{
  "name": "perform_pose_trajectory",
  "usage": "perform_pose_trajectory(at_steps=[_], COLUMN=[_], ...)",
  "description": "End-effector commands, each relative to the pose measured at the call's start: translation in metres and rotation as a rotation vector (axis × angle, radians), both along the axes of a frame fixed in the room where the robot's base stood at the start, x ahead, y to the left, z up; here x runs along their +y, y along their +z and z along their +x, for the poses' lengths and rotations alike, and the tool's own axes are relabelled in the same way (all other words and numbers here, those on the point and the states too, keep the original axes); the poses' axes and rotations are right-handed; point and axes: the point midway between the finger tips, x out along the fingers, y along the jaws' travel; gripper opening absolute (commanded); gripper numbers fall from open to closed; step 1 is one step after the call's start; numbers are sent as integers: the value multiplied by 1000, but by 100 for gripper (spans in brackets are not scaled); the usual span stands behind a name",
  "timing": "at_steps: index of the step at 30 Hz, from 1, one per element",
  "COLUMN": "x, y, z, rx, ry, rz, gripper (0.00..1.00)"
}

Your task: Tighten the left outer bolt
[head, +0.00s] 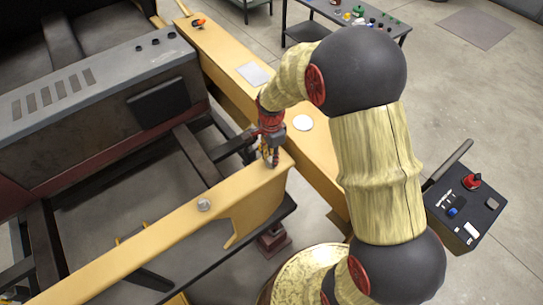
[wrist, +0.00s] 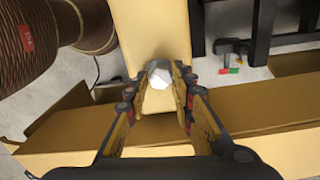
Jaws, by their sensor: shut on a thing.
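A silver bolt head (wrist: 160,74) stands on the top of a yellow beam in the wrist view. My gripper (wrist: 160,88) has one finger on each side of it, closed against it. In the head view my gripper (head: 270,157) points down at the near end of the yellow beam (head: 150,238), and its fingers hide the bolt there. A second silver bolt (head: 204,205) sits farther left along the same beam, clear of my gripper. I cannot tell from the frames how deep either bolt sits.
A long yellow rail (head: 228,73) runs behind my gripper, with a white disc (head: 303,122) and a pale sheet (head: 255,74) on it. A grey housing (head: 100,100) stands at left. A control box (head: 463,205) with a red knob is at right. A table with small parts (head: 355,18) is behind.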

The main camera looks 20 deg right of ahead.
Motion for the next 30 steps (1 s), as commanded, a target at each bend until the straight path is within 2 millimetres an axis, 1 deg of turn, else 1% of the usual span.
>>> perform_pose_trajectory(at_steps=[1, 12, 18, 24, 30], x=[0, 0, 0, 0, 0], y=[5, 5, 5, 5, 5], z=[5, 5, 6, 6, 6], rx=[-13, -14, -14, -14, -14], ry=[-43, -383, -531, -634, -689], rz=[0, 2, 2, 3, 4], gripper=[0, 0, 0, 0, 0])
